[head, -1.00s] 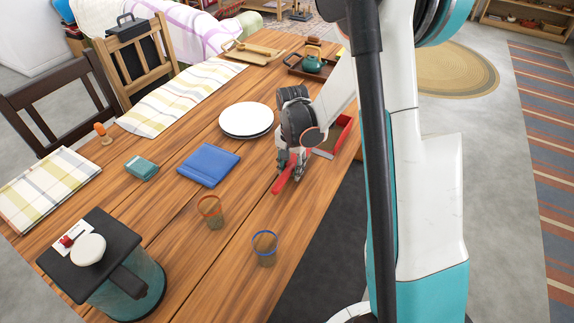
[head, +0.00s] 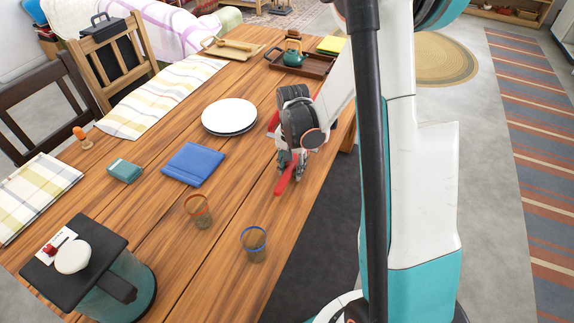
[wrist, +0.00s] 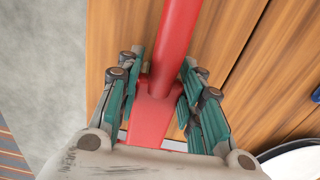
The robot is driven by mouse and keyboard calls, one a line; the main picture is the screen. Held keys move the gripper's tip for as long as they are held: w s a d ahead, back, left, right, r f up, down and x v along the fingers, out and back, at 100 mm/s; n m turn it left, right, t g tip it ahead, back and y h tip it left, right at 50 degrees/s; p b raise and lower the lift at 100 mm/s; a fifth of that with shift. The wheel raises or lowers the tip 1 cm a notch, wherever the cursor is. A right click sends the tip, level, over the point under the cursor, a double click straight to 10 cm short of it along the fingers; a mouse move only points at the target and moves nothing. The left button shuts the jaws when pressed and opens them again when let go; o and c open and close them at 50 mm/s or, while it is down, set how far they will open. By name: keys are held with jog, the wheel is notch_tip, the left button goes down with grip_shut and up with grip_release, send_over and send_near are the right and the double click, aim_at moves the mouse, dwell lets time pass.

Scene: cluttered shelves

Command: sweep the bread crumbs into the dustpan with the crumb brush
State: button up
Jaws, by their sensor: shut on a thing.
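My gripper (head: 290,165) is shut on the red dustpan (head: 284,183), low over the right edge of the wooden table. In the wrist view the red handle (wrist: 178,40) runs between the fingers and widens below them. Past my gripper's left side a red edge shows in the head view; my gripper and arm hide most of the pan. I cannot make out the crumb brush or any bread crumbs in these frames.
A stack of white plates (head: 229,115) is just left of my gripper. A blue folded cloth (head: 193,163) and two glasses (head: 199,212) (head: 254,243) are nearer. A tray (head: 318,66) with a teal teapot (head: 292,55) stands behind. Bare wood (head: 235,185) lies between cloth and glasses.

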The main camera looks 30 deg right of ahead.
jog(key=shift+s+d, duration=0.15)
jog(key=shift+s, duration=0.15)
jog(key=shift+w+r+p, duration=0.1)
jog(key=shift+r+p, duration=2.2)
jog(key=shift+r, duration=1.15)
